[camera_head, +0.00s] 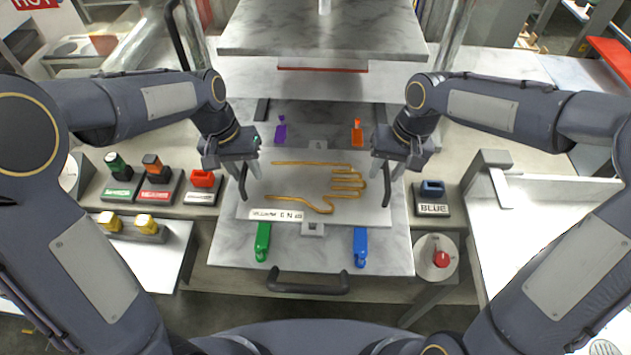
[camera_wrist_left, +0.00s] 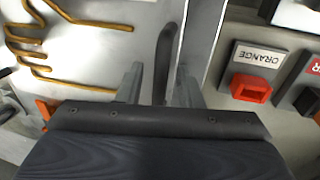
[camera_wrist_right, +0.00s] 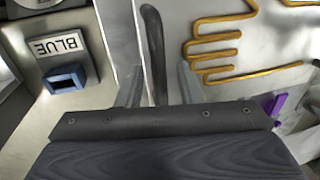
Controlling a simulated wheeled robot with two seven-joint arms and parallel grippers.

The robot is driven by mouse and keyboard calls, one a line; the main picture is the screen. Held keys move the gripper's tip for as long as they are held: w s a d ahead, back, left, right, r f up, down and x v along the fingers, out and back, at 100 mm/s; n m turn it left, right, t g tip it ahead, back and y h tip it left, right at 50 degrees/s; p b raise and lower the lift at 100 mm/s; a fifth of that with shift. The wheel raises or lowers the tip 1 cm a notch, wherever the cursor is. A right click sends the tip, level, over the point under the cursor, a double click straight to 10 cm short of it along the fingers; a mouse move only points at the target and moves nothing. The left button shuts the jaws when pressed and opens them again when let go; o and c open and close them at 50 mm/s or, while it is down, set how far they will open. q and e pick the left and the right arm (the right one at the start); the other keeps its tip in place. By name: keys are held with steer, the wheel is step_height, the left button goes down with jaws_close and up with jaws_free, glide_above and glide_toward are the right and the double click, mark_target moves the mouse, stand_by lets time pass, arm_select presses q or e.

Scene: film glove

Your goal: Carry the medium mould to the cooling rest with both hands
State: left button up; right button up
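The mould (camera_head: 255,190) is a flat pale metal plate with a gold hand outline and a label along its front edge, its print too small to read surely. It lies on the press's lower plate (camera_head: 390,255). It has a dark upright handle at each side. My left gripper (camera_head: 251,167) is at the left handle (camera_wrist_left: 167,55), its fingers apart on either side of it. My right gripper (camera_head: 383,168) is at the right handle (camera_wrist_right: 154,45), fingers likewise apart around it. Neither gripper visibly pinches its handle. I cannot tell which surface is the cooling rest.
Purple (camera_head: 281,130) and orange (camera_head: 357,133) clamps stand behind the mould, green (camera_head: 262,242) and blue (camera_head: 360,246) in front, seemingly clear of it. The press's upper block (camera_head: 322,35) is raised behind. Labelled holders flank the press. A red button (camera_head: 441,259) and pale bench (camera_head: 545,235) are right.

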arm_select(q)
jaws_close()
arm_select(e)
jaws_close()
arm_select(q)
steer(key=shift+w+r, duration=0.1)
steer(key=shift+r, duration=0.05)
arm_select(e)
steer(key=shift+w+r, duration=0.1)
steer(key=shift+r, duration=0.05)
stand_by(0.8)
